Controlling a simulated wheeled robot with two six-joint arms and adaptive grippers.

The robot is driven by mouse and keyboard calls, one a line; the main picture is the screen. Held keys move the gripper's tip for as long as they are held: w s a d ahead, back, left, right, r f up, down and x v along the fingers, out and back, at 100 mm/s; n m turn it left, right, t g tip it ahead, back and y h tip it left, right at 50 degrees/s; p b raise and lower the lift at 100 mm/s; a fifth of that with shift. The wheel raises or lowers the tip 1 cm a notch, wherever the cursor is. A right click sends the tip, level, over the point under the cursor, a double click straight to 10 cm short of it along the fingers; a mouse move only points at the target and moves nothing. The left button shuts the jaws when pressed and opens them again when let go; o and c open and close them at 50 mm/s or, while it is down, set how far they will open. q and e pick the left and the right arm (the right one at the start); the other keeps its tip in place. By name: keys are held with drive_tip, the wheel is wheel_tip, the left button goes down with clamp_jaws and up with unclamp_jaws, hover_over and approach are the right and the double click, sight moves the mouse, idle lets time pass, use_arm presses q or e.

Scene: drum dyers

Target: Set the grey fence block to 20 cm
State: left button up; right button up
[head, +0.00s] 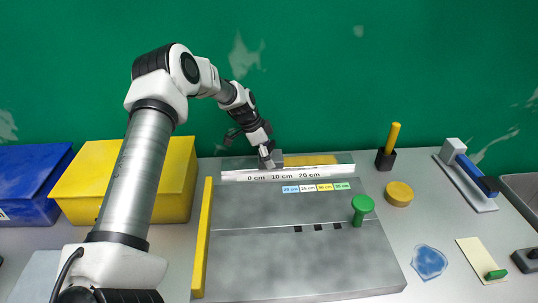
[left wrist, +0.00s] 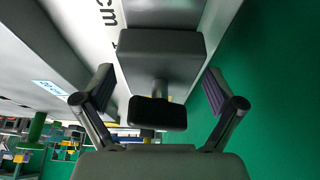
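The grey fence block (head: 278,157) stands on the white rail (head: 330,173) marked 0 cm, 10 cm and 20 cm. In the head view it is roughly above the 10 cm label, partly hidden by my left gripper (head: 264,157). In the left wrist view the grey block (left wrist: 160,50) has a short stem and a dark knob (left wrist: 158,114). My left gripper's fingers (left wrist: 158,88) are spread on either side of the stem and knob, with gaps visible on both sides. My right gripper is not in view.
A grey board (head: 280,255) with a yellow strip (head: 202,240) lies in front. A green knob (head: 362,205) stands at its right. A yellow bin (head: 165,190) and a blue bin (head: 30,185) are left. A yellow puck (head: 399,193) and a lever press (head: 465,170) are right.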

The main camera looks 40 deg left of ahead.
sight(303, 161)
use_arm(q)
drive_tip(key=c, duration=1.3)
drive_tip(key=shift+w+d+f, duration=0.1)
drive_tip(key=w+d+b, duration=0.4)
drive_tip(key=w+d, duration=0.2)
drive_tip(key=shift+w+d+b, duration=0.15)
drive_tip(key=shift+w+b, duration=0.05)
drive_tip(key=shift+b, duration=0.2)
drive_tip(key=shift+w+d, duration=0.3)
drive_tip(key=o, duration=1.7)
